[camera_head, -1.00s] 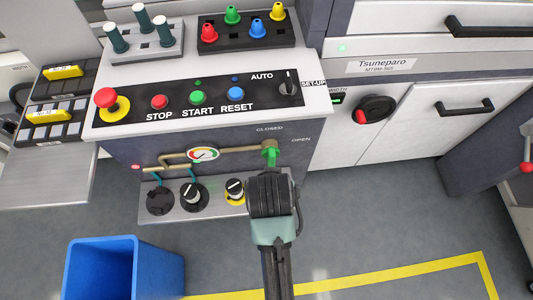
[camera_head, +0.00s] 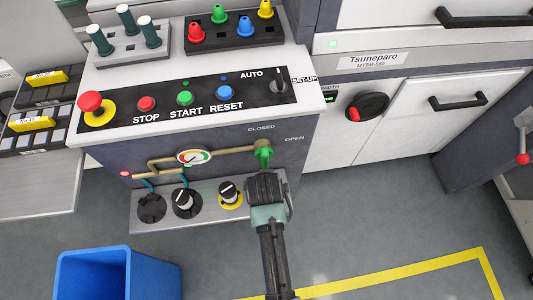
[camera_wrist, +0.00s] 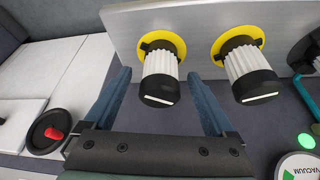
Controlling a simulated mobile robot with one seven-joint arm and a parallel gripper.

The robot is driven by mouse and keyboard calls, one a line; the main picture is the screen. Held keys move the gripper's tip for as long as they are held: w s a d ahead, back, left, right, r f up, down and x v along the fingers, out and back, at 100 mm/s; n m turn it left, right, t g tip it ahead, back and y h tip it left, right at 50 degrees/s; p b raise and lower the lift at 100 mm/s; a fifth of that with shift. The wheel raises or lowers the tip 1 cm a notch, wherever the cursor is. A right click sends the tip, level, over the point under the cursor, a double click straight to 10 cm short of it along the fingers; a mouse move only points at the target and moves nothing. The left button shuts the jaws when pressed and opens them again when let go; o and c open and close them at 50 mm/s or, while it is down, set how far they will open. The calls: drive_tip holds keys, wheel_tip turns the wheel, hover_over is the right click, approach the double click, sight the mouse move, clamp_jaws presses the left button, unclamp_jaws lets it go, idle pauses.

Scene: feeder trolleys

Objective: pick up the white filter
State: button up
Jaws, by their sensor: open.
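A white ribbed filter (camera_wrist: 160,68) with a black cap sits in a yellow ring on a grey plate in the wrist view. In the head view the right-hand filter (camera_head: 229,192), with a yellow ring, stands on the low shelf of the console. A second white filter (camera_wrist: 248,70) like it stands to its right in the wrist view. My gripper (camera_wrist: 157,78) is open, and the first filter shows between its two blue-grey fingers. I cannot tell whether they are around it or short of it. In the head view my gripper (camera_head: 266,188) is close beside the right-hand filter.
A green valve handle (camera_head: 263,155) is just above my gripper, with a pipe and gauge (camera_head: 194,156) to its left. A black fitting (camera_head: 151,207) sits at the shelf's left. A blue bin (camera_head: 118,273) stands on the floor. Floor at the lower right is clear.

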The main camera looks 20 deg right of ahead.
clamp_jaws()
idle(0.4)
